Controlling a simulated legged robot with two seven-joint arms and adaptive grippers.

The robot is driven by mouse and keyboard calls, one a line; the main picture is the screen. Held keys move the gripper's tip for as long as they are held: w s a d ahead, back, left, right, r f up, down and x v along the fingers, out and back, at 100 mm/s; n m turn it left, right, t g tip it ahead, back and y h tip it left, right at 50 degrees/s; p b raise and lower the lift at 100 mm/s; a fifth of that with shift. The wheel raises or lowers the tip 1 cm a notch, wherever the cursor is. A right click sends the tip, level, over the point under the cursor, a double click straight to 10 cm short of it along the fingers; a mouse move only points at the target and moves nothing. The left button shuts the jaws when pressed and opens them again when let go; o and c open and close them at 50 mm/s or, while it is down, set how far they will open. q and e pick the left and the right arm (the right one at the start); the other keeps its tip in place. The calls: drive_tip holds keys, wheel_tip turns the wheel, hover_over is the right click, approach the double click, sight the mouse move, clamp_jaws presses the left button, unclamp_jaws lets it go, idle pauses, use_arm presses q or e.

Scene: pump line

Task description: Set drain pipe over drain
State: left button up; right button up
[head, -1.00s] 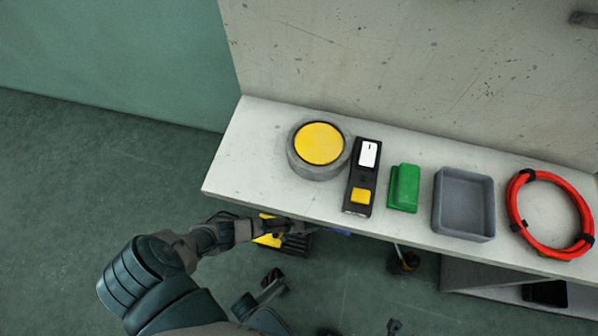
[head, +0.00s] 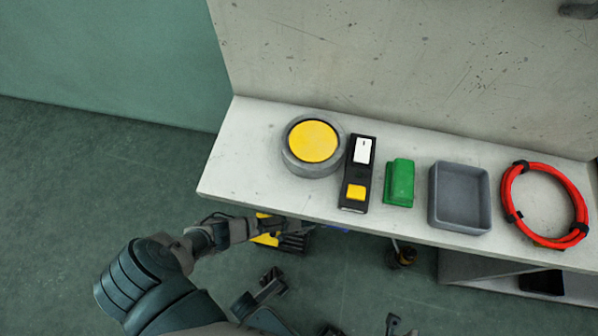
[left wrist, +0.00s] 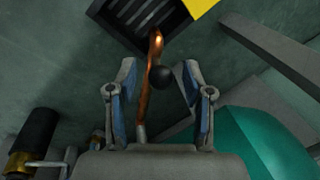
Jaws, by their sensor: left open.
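A copper-coloured drain pipe (left wrist: 150,88) shows in the left wrist view, running up between the fingers of my left gripper (left wrist: 159,72). The fingers are open, with gaps on both sides. In the head view the drain (head: 293,243) lies on the floor below the bench edge, beside a yellow piece (head: 265,239). My right gripper is not seen.
The pale bench (head: 228,178) holds a yellow-topped round button (head: 312,141), a black switch box (head: 356,175), a green block (head: 399,183), a grey tray (head: 433,208) and a red hose coil (head: 508,196). Open floor lies at left.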

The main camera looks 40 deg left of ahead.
use_arm(q)
wheel_tip(320, 180, up, 10)
drive_tip(key=d, duration=0.2)
drive_tip(key=shift+s+r, duration=0.25)
idle(0.3)
